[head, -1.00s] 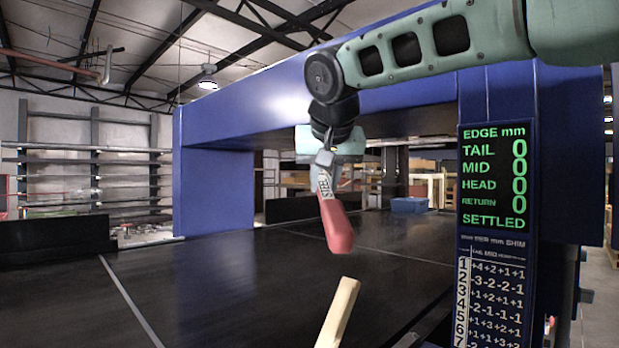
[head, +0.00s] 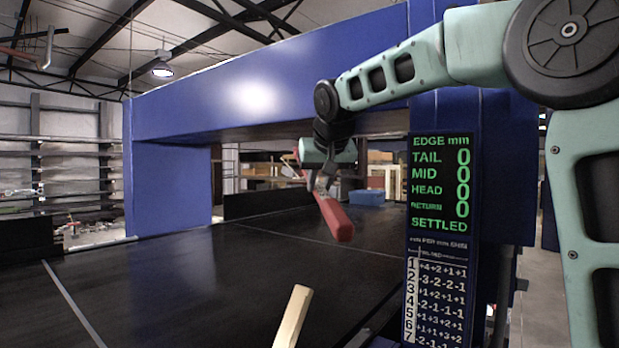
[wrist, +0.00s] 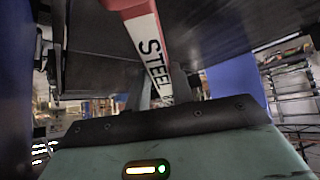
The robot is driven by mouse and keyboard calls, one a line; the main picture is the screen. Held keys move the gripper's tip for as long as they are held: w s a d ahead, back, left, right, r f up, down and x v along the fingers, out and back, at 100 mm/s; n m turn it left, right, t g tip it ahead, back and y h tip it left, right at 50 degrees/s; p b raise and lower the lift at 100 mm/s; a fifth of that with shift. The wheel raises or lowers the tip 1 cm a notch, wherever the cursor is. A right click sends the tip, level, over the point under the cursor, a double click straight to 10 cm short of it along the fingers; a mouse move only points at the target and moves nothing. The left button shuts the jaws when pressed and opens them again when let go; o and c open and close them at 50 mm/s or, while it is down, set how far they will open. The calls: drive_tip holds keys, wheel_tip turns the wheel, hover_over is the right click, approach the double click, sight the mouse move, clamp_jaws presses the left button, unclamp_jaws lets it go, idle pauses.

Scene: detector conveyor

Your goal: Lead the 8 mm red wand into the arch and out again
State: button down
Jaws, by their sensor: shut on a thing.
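My gripper (head: 325,182) is shut on the red wand (head: 338,218), which hangs tilted down to the right from the jaws. In the wrist view, the wand's white band (wrist: 152,50) reads "STEEL" and part of another mark, and its red part (wrist: 128,5) runs off the top edge. The blue arch (head: 250,100) spans the black belt. In the head view the wand shows against the arch's opening, below the beam. I cannot tell how deep it is in the opening. The jaw tips are partly hidden by the wand.
A display (head: 440,185) on the arch's right post reads zeros for TAIL, MID, HEAD and RETURN, then "SETTLED". A numbered chart (head: 437,300) sits below it. A pale wooden bar (head: 292,318) rises at the front. The black belt (head: 190,275) is otherwise clear.

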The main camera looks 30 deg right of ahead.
drive_tip(key=w+d+p, duration=0.2)
drive_tip(key=w+d, duration=0.1)
drive_tip(key=d, duration=0.3)
drive_tip(key=s+a+b, duration=0.1)
drive_tip(key=s+a, duration=0.4)
drive_tip(key=a, duration=0.7)
drive_tip(key=s+a+b, duration=0.2)
drive_tip(key=s+a, duration=0.3)
drive_tip(key=a, duration=0.7)
drive_tip(key=s+a+b, duration=0.2)
drive_tip(key=s+a, duration=0.3)
drive_tip(key=a, duration=0.7)
drive_tip(key=shift+s+a, duration=0.3)
drive_tip(key=shift+a, duration=0.1)
